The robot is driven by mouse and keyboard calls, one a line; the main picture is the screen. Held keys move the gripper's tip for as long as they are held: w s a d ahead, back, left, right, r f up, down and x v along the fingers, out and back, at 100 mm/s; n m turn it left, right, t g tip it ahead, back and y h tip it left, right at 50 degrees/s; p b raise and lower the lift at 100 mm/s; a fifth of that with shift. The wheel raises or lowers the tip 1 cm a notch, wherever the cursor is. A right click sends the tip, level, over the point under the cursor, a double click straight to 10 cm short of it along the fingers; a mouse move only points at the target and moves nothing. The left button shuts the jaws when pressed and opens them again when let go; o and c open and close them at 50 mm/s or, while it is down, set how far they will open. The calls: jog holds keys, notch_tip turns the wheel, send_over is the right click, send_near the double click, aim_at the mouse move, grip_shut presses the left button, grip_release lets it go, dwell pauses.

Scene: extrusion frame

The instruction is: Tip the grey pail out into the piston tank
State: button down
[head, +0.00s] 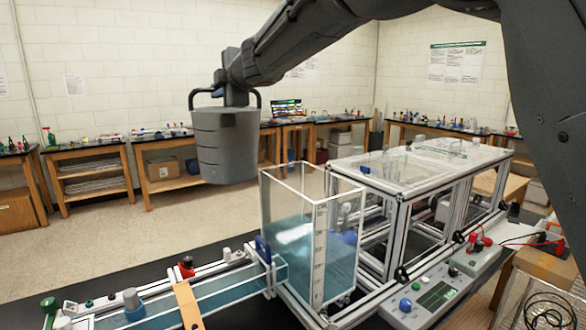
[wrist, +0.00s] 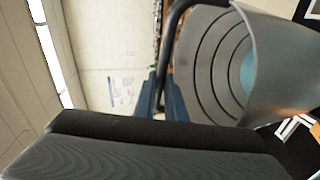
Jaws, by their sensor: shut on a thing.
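The grey pail (head: 226,148) hangs in the air, close to upright, above and left of the piston tank's near-left rim in the head view. My gripper (head: 237,96) is shut on the pail's dark handle above its rim. In the wrist view my gripper (wrist: 161,98) shows at the handle, and the ringed inside of the pail (wrist: 205,62) is visible with a patch of blue in it. The clear piston tank (head: 338,241) is open at the top and holds blue liquid in its lower part. The pail does not visibly touch the tank.
A clear channel (head: 215,294) with blue liquid runs left from the tank. The aluminium frame (head: 398,220) extends right and back. A control box (head: 437,296) with a screen stands at front right. Benches (head: 95,160) line the walls. Open floor lies left.

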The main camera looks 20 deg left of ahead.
notch_tip(320, 180, down, 6)
jog(key=w+d+m+b, duration=0.2)
jog(key=d+b, duration=0.1)
jog(key=w+d+m, duration=0.1)
jog(key=w+d+r+m+y, duration=0.1)
jog(key=d, duration=0.1)
jog(key=w+d+r+m+t+y, duration=0.1)
jog(key=d, duration=0.1)
jog(key=shift+w+d+r, duration=0.1)
jog(key=shift+d+r, duration=0.1)
jog(key=shift+r, duration=0.05)
jog(key=w+d+f+m+t+y+b, duration=0.1)
jog(key=w+d+f+m+t+b, duration=0.1)
jog(key=d+m, duration=0.5)
jog(key=w+f+b, duration=0.1)
jog(key=w+b, duration=0.1)
jog(key=shift+w+d+f+m+t+y+b, duration=0.25)
jog(key=shift+d+m+t+y+b, duration=0.05)
jog(key=shift+d+y+b, duration=0.1)
jog(key=shift+w+d+f, duration=0.1)
jog(key=shift+w, duration=0.05)
dwell(0.4)
